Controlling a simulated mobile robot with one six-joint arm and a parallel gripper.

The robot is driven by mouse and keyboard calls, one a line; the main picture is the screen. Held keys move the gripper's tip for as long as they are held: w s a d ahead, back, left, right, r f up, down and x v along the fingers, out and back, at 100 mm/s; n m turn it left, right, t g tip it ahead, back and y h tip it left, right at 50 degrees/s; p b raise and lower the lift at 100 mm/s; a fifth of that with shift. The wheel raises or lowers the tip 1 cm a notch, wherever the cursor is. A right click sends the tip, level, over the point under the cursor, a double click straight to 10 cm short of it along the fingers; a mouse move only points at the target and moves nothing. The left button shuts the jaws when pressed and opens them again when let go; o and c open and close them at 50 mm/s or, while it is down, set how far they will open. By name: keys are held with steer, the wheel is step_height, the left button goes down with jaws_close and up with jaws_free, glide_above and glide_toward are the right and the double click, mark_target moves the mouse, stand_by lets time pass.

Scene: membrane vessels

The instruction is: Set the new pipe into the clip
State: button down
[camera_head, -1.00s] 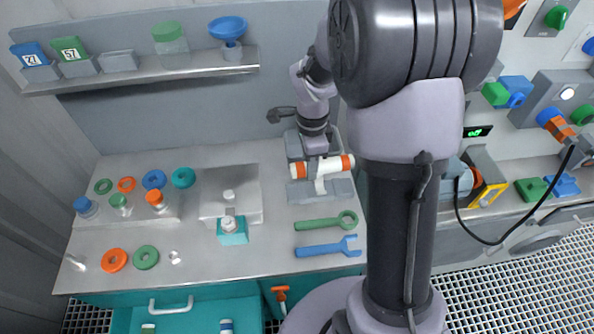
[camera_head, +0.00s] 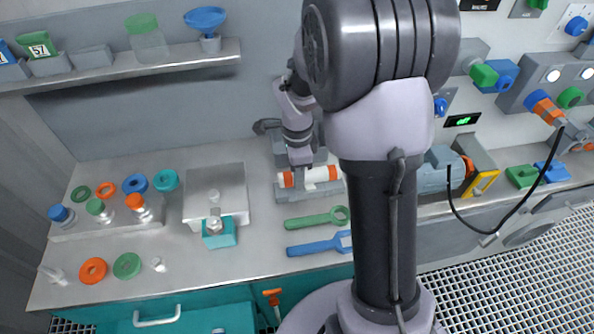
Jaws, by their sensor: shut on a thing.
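My gripper (camera_head: 302,167) reaches down over the back of the counter and is shut on a short white pipe (camera_head: 320,174) with orange ends. The pipe lies about level, left to right. A grey fixture (camera_head: 278,160) stands directly behind and under it. The clip itself is not clear to see; the pipe and gripper cover part of this spot. I cannot tell whether the pipe touches the clip or is held just above it. My own arm hides the area to the right of the pipe.
A green wrench (camera_head: 312,219) and a blue wrench (camera_head: 315,247) lie in front of the fixture. A metal block (camera_head: 216,183) with a teal holder (camera_head: 219,239) stands to the left. Several coloured rings and caps sit further left. A shelf (camera_head: 120,72) runs along the wall above.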

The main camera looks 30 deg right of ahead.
steer(key=shift+f+b, duration=0.45)
steer(key=shift+f, duration=0.3)
steer(key=shift+f+b, duration=0.2)
steer(key=shift+b, duration=0.1)
steer(key=c, duration=0.9)
jaws_free()
steer(key=shift+o, duration=0.2)
step_height(320, 180, up, 18)
steer(key=p, duration=0.6)
steer(key=shift+f+p, duration=0.25)
steer(key=shift+p, duration=0.15)
